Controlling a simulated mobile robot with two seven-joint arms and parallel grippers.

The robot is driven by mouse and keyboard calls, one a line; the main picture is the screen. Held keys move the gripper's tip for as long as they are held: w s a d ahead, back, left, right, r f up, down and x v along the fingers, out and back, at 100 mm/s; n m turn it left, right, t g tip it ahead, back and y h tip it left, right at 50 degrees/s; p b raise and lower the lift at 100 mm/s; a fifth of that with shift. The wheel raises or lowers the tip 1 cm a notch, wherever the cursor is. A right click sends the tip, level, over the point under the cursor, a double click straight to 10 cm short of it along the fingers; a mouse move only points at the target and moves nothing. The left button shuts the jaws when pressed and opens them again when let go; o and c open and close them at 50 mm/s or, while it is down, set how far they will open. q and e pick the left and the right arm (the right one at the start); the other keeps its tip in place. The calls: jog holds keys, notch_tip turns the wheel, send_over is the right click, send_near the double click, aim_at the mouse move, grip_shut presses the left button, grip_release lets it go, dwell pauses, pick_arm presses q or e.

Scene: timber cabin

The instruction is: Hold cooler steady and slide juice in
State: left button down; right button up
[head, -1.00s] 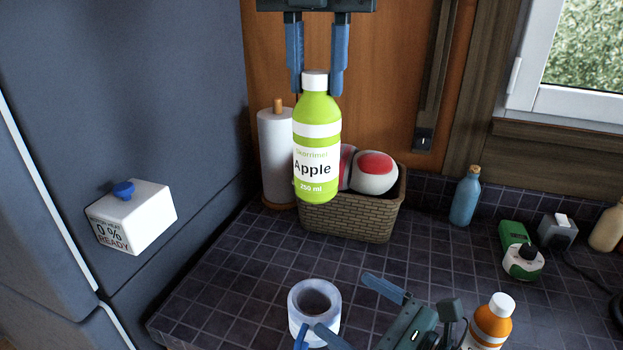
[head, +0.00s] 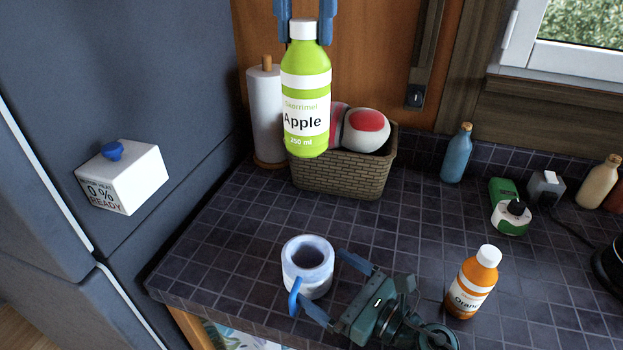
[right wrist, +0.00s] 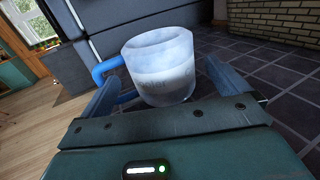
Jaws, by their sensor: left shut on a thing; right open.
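The cooler (head: 296,282) is a pale, frosted, open-topped cylinder with a blue handle, upright on the tiled counter near its front edge. It also shows in the right wrist view (right wrist: 165,75), and looks empty from above. My right gripper (head: 335,287) is open, low at the cooler's right side, with its fingers (right wrist: 162,92) pointing to either side of it. The green apple juice bottle (head: 305,85) is upright in the air, in front of the basket. My left gripper (head: 305,35) is shut on its white cap from above; only the fingers show in the head view.
An orange juice bottle (head: 471,285) stands right of my right gripper. A wicker basket (head: 340,177), paper roll (head: 266,115) and blue bottle (head: 457,155) stand at the back. A white box (head: 135,180) is on the grey fridge front. The counter between basket and cooler is clear.

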aim_at(311, 267)
pick_arm(q)
jog(key=shift+w, duration=0.1)
pick_arm(e)
jog(key=shift+x, duration=2.35)
jog(key=shift+d, duration=0.1)
jog(key=c, duration=1.1)
jog(key=shift+c, duration=0.2)
pick_arm(q)
notch_tip(311, 267, down, 21)
jog(key=shift+m, duration=0.3)
